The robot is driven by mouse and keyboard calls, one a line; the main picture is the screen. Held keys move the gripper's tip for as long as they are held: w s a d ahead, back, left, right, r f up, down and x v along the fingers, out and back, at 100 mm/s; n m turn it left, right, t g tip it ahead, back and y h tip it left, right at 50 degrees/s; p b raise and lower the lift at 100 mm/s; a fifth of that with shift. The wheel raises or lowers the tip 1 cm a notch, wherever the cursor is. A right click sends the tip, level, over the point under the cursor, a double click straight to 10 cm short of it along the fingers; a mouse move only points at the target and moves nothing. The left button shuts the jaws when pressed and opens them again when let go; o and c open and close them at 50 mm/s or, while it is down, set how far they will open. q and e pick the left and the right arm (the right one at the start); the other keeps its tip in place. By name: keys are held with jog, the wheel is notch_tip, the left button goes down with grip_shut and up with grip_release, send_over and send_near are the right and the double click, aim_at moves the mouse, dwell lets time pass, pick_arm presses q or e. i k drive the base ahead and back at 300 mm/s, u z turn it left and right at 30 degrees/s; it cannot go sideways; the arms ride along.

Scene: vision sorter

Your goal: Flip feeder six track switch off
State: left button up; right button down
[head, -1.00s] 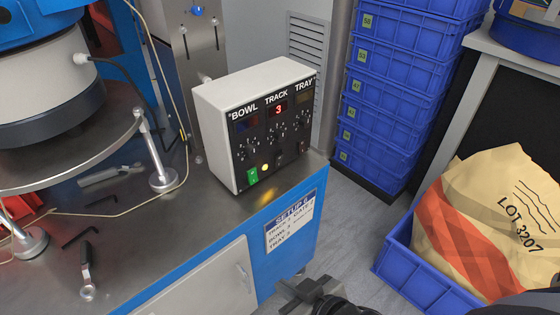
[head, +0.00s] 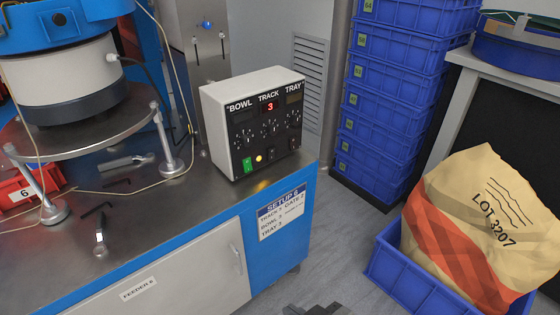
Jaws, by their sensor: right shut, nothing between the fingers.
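The control box (head: 214,118) is a pale box with a black front, standing on the steel bench top. Its front has BOWL, TRACK and TRAY columns. The TRACK display (head: 270,107) glows red with a 3. The dark switch's position is too small to read. My right gripper (head: 320,309) shows only partly at the bottom edge, shut and empty, well below and apart from the box. My left gripper is out of view.
The cabinet below is labelled FEEDER 6 (head: 138,289), with a SETUP 6 card (head: 281,216). A bowl feeder (head: 70,75) and loose tools stand left. Stacked blue crates (head: 385,125) and a sack (head: 480,220) in a blue crate stand right. Floor between is clear.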

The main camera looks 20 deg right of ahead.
aim_at(271, 152)
jog(key=z, duration=0.8)
jog(key=i, duration=0.7)
jog(key=u, duration=1.2)
